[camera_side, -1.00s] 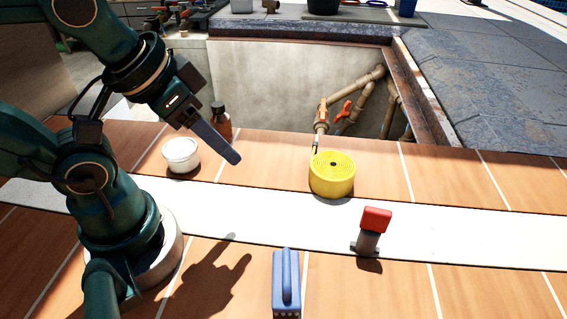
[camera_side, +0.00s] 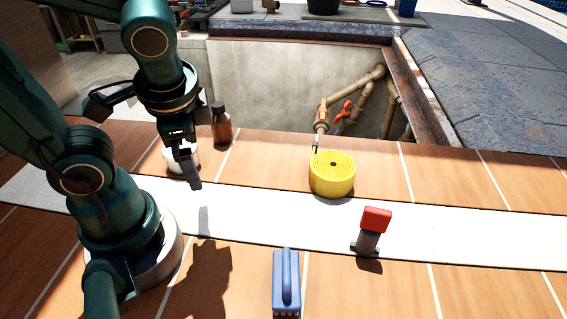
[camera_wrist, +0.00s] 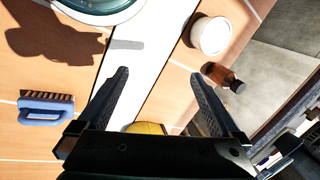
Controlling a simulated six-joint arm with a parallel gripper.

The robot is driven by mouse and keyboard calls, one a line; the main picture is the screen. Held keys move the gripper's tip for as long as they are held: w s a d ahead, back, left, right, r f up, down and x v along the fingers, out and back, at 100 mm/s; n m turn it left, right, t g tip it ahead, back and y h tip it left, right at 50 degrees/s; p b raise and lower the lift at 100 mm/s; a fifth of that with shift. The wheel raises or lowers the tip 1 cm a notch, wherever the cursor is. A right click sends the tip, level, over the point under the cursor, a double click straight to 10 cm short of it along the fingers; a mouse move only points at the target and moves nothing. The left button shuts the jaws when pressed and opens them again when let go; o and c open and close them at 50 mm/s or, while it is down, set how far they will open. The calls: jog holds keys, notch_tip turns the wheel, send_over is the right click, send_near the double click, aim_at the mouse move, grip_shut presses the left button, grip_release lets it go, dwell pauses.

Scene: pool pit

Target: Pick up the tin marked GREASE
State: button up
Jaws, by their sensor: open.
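A round white tin (camera_side: 172,164) stands on the wooden planks, partly hidden behind my gripper in the side view. No GREASE marking is readable on it. In the wrist view the white tin (camera_wrist: 211,36) is at the upper right, beyond the right finger and outside the gap between the fingers. My gripper (camera_side: 191,184) points down, with its fingers in front of the tin in the side view. In the wrist view my gripper (camera_wrist: 159,74) is open, with nothing between its fingertips except the white strip below.
A brown bottle (camera_side: 221,126) stands close behind the tin, near the pit edge. A yellow coil (camera_side: 331,176), a red-topped tool (camera_side: 373,228) and a blue brush (camera_side: 286,283) are further right. The white strip (camera_side: 255,212) between tin and coil is clear.

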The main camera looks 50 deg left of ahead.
jog(key=a+f+m+y, duration=0.1)
jog(key=m+y, duration=0.1)
jog(key=m, duration=0.1)
jog(key=a+f+m+g+y, duration=0.1)
jog(key=f+m+y, duration=0.1)
jog(key=m, duration=0.1)
jog(key=a+f+m+g+y, duration=0.1)
jog(key=a+m+y, duration=0.1)
jog(key=m+y, duration=0.1)
jog(key=shift+w+f, duration=0.15)
jog(key=shift+w, duration=0.1)
jog(key=m, duration=0.1)
jog(key=m+y, duration=0.1)
jog(key=f+m, duration=0.1)
jog(key=shift+w+a+f+t+y, duration=0.15)
jog(key=shift+w+t+y, duration=0.1)
jog(key=shift+t+y, duration=0.15)
jog(key=shift+f+m+y, duration=0.3)
jog(key=shift+m, duration=0.4)
jog(key=shift+s+f+m+t, duration=0.2)
jog(key=shift+f+m+t, duration=0.1)
jog(key=shift+m+t, duration=0.2)
jog(key=shift+y, duration=0.3)
jog(key=x, duration=0.5)
jog(key=shift+a+f, duration=0.1)
jog(key=shift+x, duration=3.25)
jog(key=shift+w, duration=0.15)
